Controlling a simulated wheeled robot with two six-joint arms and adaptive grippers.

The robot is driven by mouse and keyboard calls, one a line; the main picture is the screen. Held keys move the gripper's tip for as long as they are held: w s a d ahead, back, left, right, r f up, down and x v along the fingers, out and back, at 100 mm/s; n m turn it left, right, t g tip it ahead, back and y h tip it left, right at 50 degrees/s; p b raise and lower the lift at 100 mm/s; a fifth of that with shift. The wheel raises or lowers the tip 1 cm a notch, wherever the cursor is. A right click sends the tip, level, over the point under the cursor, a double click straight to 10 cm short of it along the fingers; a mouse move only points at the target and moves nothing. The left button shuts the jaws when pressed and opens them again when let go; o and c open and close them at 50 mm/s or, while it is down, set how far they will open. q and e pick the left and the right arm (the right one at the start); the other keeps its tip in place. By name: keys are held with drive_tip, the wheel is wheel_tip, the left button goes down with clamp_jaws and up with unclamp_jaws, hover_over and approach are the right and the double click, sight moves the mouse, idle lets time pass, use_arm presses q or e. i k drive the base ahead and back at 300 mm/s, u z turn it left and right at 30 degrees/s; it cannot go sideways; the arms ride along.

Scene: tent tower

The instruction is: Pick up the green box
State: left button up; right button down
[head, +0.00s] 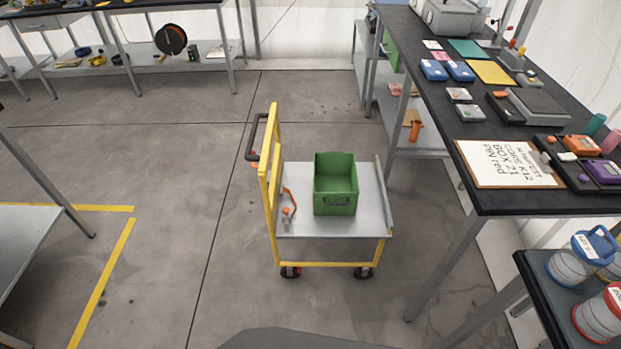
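The green box (336,185) is an open-topped bin with a handle on its near side. It stands upright on the grey deck of a small cart (302,223) with yellow edges, near the deck's middle. It looks empty inside. Neither my left nor my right gripper is in the head view, and nothing touches the box except the deck under it.
The cart's yellow frame (269,165) and dark push handle rise left of the box. A cluttered dark workbench (485,205) stands at the right, with a stool-height table of spools (570,267) nearer. Open concrete floor lies left of the cart.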

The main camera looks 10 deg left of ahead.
sight(336, 190)
drive_tip(key=u, duration=0.05)
drive_tip(key=i, duration=0.85)
drive_tip(key=z, duration=0.35)
